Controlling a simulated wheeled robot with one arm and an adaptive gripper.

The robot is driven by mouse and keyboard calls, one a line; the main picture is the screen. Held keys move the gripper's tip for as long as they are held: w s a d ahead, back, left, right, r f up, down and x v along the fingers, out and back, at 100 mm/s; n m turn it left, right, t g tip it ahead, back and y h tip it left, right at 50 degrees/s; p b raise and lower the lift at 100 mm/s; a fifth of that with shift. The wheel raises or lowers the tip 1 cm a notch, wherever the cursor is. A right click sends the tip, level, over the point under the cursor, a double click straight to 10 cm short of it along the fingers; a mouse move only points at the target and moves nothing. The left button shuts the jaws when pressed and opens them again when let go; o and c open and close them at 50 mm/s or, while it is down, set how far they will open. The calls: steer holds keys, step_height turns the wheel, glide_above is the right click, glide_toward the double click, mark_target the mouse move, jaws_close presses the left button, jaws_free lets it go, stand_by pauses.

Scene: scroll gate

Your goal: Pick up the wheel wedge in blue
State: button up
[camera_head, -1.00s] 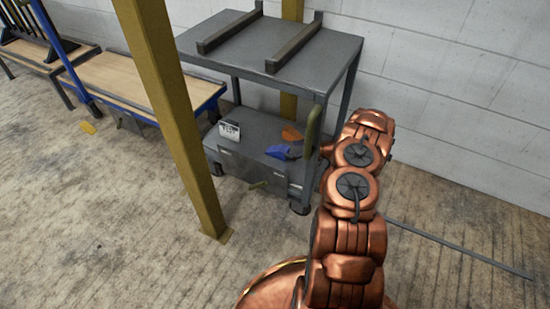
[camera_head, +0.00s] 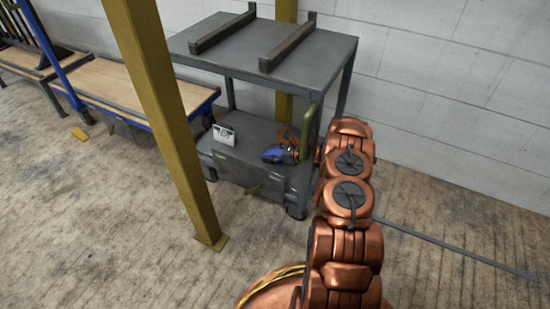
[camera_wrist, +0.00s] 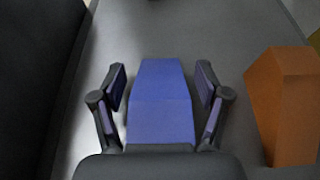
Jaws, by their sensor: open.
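The blue wheel wedge (camera_wrist: 160,105) lies on the lower shelf of the grey cart. In the wrist view it sits between the two open fingers of my gripper (camera_wrist: 161,100), with a small gap on each side. In the head view the blue wedge (camera_head: 272,156) shows at the shelf's right part, partly hidden by my gripper (camera_head: 288,153). My gripper reaches in under the top shelf from the right.
An orange wedge (camera_wrist: 284,105) stands close to the right of my gripper. The lower shelf (camera_head: 232,152) also holds a white sign (camera_head: 223,134). The top shelf (camera_head: 275,45) is overhead, with a corner post near my arm. A yellow post (camera_head: 165,125) stands in front at left.

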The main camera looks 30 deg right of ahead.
jaws_close()
stand_by(0.7)
